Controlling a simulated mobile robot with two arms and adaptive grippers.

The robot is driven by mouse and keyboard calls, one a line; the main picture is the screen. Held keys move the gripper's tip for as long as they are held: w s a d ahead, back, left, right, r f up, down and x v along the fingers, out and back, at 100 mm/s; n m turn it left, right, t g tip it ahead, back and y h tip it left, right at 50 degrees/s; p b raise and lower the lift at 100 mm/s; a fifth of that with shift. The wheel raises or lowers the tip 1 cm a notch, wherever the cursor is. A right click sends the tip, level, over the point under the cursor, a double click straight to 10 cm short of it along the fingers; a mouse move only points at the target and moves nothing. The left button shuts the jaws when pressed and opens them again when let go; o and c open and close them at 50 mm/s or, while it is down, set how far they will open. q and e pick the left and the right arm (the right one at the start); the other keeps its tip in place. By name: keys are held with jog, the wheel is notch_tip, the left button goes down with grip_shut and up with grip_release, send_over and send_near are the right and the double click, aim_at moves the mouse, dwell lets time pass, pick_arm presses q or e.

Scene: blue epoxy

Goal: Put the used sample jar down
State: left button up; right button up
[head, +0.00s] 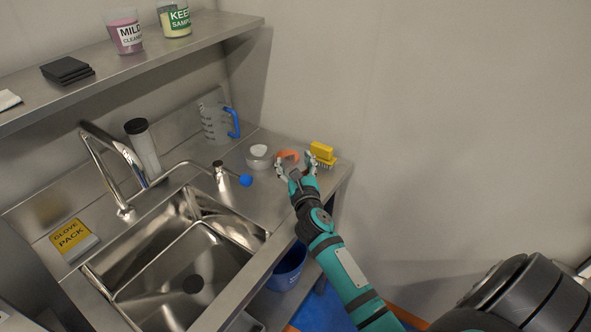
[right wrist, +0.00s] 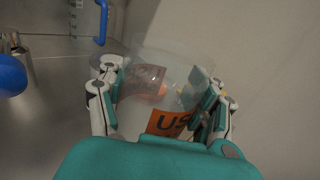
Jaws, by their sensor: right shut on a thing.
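The used sample jar is clear with an orange label (right wrist: 168,122) reading "US", the rest cut off. It fills the middle of the right wrist view, between the fingers of my right gripper (right wrist: 161,88). In the head view the jar (head: 289,155) shows as an orange patch at the right end of the steel counter (head: 190,180). My right gripper (head: 294,168) is shut on it there. I cannot tell whether the jar's base touches the counter. My left gripper is not in view.
A yellow brush (head: 322,153) lies close right of the jar, and a small round white-topped container (head: 259,157) close left. A measuring jug (head: 214,122) stands behind. Jars stand on the shelf (head: 160,62).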

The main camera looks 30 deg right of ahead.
jog(key=shift+w+d, duration=0.35)
notch_tip(320, 180, down, 3)
jog(key=shift+f+b, duration=0.1)
jog(key=shift+b, duration=0.6)
jog(key=shift+f, duration=0.2)
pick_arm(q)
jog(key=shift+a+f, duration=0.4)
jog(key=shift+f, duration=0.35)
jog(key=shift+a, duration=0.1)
pick_arm(e)
jog(key=shift+f, duration=0.25)
jog(key=o, duration=1.4)
jog(key=shift+r, duration=0.1)
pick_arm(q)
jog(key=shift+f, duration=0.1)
